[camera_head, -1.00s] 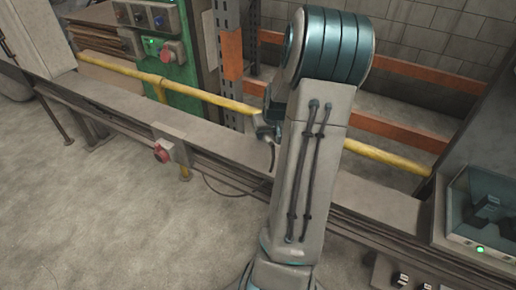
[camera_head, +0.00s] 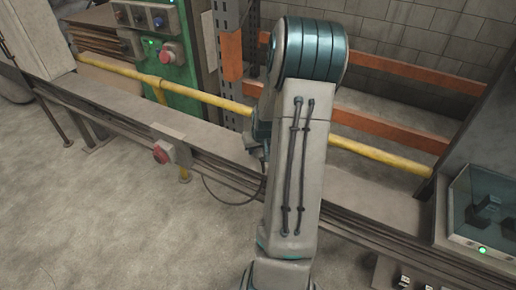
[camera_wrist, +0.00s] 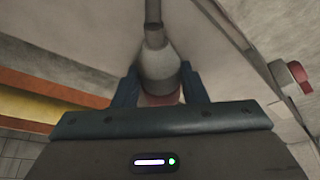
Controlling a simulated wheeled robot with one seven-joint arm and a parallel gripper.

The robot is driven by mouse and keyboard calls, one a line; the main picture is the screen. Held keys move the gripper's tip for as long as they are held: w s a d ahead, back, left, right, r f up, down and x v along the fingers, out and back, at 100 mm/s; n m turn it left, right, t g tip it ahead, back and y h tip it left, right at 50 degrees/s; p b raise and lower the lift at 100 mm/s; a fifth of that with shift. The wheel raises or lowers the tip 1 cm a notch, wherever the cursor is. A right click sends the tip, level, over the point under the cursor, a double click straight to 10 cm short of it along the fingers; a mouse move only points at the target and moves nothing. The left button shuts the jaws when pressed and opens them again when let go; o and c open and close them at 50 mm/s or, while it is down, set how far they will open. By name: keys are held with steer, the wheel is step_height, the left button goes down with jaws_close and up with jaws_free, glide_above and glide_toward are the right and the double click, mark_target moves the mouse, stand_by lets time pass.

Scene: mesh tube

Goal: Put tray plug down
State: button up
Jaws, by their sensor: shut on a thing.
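The plug (camera_wrist: 158,72) is a grey tapered body with a cable running from its narrow end, in the wrist view. My gripper (camera_wrist: 160,88) is shut on it, with one dark finger on each side. A bit of dull red shows between the fingers below the grey body. In the head view my arm hides the plug and most of the gripper. A dark cable (camera_head: 232,203) loops down in front of the long grey ledge (camera_head: 215,144), left of my arm. Whether the plug touches a surface cannot be told.
A red round fitting (camera_head: 161,152) sits on the ledge's front; a red fitting also shows in the wrist view (camera_wrist: 297,73). A yellow rail (camera_head: 215,101) runs behind the ledge. A green control panel (camera_head: 160,45) stands back left, a clear-lidded box (camera_head: 485,210) at right.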

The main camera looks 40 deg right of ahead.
steer(key=shift+f+b, duration=0.35)
steer(key=shift+f, duration=0.25)
steer(key=o, duration=1.1)
steer(key=shift+o, duration=0.2)
steer(key=shift+r, duration=0.15)
